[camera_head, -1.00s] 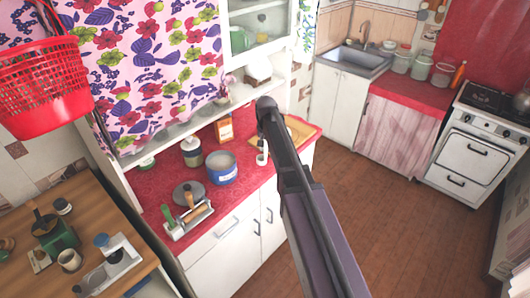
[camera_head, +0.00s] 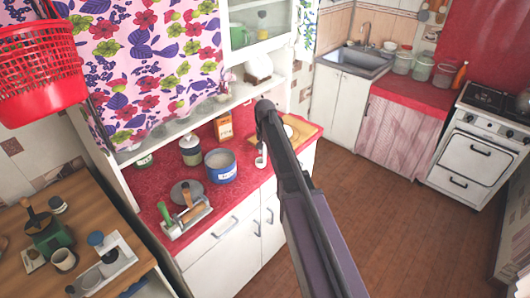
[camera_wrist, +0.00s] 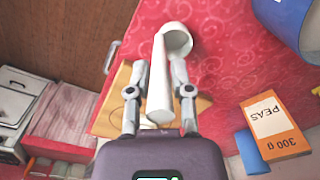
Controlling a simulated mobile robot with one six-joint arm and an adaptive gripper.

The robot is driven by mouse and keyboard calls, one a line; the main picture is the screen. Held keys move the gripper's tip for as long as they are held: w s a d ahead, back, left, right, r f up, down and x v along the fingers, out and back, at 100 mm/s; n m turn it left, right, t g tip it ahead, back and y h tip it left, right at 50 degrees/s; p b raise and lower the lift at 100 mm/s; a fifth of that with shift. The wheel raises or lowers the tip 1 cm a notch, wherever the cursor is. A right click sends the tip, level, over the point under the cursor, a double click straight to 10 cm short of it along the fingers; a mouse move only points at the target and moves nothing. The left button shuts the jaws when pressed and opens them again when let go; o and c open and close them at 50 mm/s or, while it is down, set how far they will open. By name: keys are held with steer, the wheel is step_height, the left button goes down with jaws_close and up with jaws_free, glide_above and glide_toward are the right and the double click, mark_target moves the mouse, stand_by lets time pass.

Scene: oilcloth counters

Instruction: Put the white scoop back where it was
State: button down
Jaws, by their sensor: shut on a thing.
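The white scoop (camera_wrist: 158,85) is between the two fingers of my gripper (camera_wrist: 161,68) in the wrist view. My gripper is shut on its handle, with the round cup end beyond the fingertips over the red countertop (camera_wrist: 215,60). In the head view a small white part of the scoop (camera_head: 261,160) shows beside my dark arm, right of the blue pot. I cannot tell whether the scoop touches the counter.
The brown floor is clear.

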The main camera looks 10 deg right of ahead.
steer(key=shift+f, duration=0.2)
steer(key=c, duration=0.5)
jaws_free()
steer(key=shift+r, duration=0.1)
steer(key=shift+r, duration=0.15)
step_height(320, 180, up, 12)
steer(key=p, duration=1.2)
steer(key=shift+s, duration=0.15)
stand_by(0.4)
steer(key=s+n, duration=0.1)
steer(key=s, duration=0.8)
steer(key=s+n, duration=0.1)
steer(key=s, duration=0.8)
steer(key=s+a+n, duration=0.1)
steer(key=s+n, duration=0.1)
steer(key=s, duration=0.7)
